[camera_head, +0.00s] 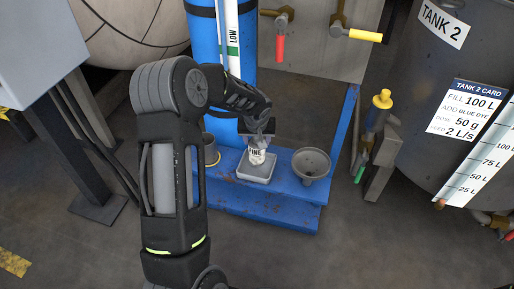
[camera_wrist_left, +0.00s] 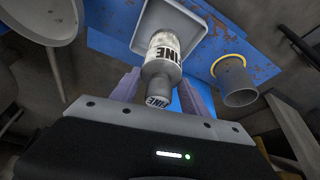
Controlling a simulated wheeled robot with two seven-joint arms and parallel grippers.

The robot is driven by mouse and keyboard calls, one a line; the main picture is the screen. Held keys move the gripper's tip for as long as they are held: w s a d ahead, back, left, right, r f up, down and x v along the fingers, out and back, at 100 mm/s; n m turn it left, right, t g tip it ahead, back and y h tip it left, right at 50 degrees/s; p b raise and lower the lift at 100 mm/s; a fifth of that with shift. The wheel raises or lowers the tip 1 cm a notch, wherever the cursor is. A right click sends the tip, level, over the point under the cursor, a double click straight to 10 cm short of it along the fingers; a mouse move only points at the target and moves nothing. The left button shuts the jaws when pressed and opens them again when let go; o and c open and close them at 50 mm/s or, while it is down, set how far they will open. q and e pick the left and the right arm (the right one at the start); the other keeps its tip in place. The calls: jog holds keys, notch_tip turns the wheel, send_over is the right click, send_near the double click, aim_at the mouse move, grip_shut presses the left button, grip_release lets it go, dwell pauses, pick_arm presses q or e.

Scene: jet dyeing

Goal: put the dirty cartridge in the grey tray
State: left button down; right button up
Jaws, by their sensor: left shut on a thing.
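A small cylindrical cartridge (camera_head: 257,156) with a white "FINE" label is upright at the grey tray (camera_head: 246,176). It also shows in the left wrist view (camera_wrist_left: 163,58), with grey smudges on its body and a narrower grey end. My left gripper (camera_head: 260,134) comes down from above and is shut on the cartridge's narrow end. The wrist view shows the tray's pale rim (camera_wrist_left: 143,28) behind the cartridge's far end. I cannot tell whether the cartridge touches the tray floor. My right gripper is not in view.
The tray sits on a rusty blue step (camera_head: 290,212). A grey funnel-shaped cup (camera_head: 311,165) stands right of it, and a yellow-rimmed cup (camera_head: 211,150) left, partly behind my arm. A blue column (camera_head: 205,40) and valves with red and yellow handles (camera_head: 358,35) are behind.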

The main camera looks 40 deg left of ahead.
aim_at(257, 147)
pick_arm(q)
notch_tip(257, 147, down, 4)
jog(key=shift+r+b, duration=0.1)
jog(key=shift+b, duration=0.45)
jog(key=shift+f, duration=0.2)
jog(key=c, duration=0.6)
grip_release()
jog(key=shift+o, duration=0.2)
jog(key=shift+r, duration=0.2)
